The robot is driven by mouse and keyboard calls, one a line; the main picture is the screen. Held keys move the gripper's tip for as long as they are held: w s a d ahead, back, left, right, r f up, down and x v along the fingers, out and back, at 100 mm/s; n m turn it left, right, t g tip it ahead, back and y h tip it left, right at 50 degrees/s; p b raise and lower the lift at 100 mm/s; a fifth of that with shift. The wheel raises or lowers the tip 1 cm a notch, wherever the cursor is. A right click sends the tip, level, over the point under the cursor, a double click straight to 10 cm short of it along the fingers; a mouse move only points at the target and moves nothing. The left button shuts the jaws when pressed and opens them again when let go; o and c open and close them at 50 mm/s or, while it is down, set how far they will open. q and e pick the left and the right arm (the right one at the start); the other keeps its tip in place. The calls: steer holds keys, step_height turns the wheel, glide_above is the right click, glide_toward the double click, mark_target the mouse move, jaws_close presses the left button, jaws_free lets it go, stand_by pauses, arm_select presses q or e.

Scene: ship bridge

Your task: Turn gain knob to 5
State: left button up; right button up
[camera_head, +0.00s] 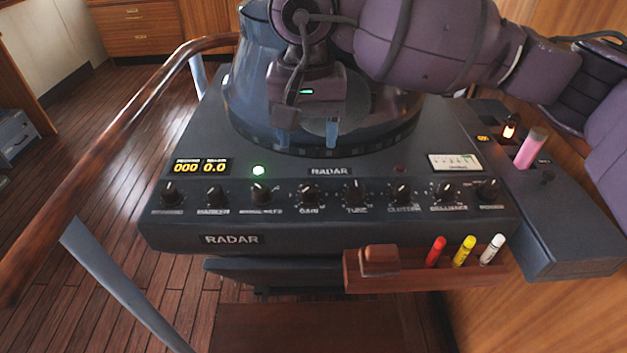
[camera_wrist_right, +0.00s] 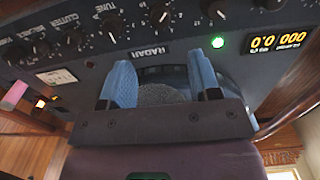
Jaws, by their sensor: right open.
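The gain knob (camera_head: 309,193) is a small black knob with a pale pointer mark, in the row on the front of the dark radar console (camera_head: 160,228). It stands above the GAIN label, left of the tune knob (camera_head: 355,192). The gain knob also shows in the right wrist view (camera_wrist_right: 160,14), which is turned upside down. My right gripper (camera_head: 315,128) hangs over the radar hood, behind the knob row and apart from the knobs. In the wrist view its two blue fingers (camera_wrist_right: 161,80) are spread with nothing between them. My left gripper is out of view.
The round blue radar hood (camera_head: 245,85) rises behind the panel. A wooden rack (camera_head: 410,278) with red, yellow and white markers is at the front right. A pink cylinder (camera_head: 531,147) stands on the right side box. A wooden handrail (camera_head: 110,142) runs along the left.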

mark_target(309, 187)
step_height(309, 187, down, 11)
steer(key=shift+r, duration=0.1)
stand_by(0.5)
steer(key=c, duration=0.9)
